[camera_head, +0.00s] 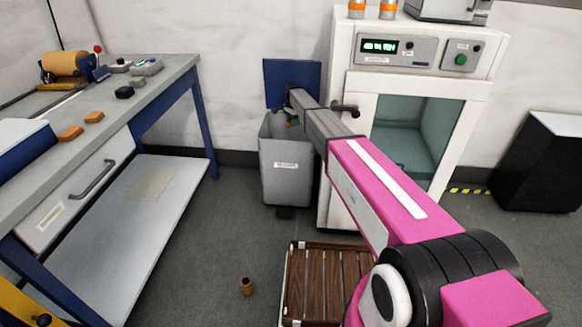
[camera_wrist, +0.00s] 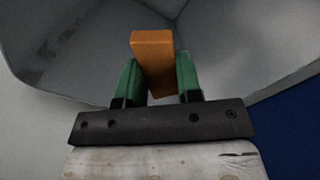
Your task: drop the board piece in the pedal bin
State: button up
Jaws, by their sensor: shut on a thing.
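The pedal bin (camera_head: 286,172) is grey and stands on the floor left of the white cabinet. Its blue lid (camera_head: 276,76) is raised at the back. My gripper (camera_head: 292,122) reaches over the bin's open mouth and is largely hidden there by my own arm. In the wrist view, the green fingers of my gripper (camera_wrist: 160,82) are shut on an orange-brown board piece (camera_wrist: 155,58). The grey inner walls of the bin (camera_wrist: 235,50) surround the piece. The bin's floor cannot be told clearly.
A white cabinet (camera_head: 345,100) with a glass door stands right of the bin. A blue-legged workbench (camera_head: 165,85) is on the left, with orange blocks (camera_head: 94,117) on top. A slatted wooden pallet (camera_head: 305,285) and a small brown cylinder (camera_head: 246,286) are on the floor.

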jog(key=o, duration=1)
jog(key=shift+r, duration=0.15)
notch_tip(320, 180, up, 10)
jog(key=shift+r, duration=0.25)
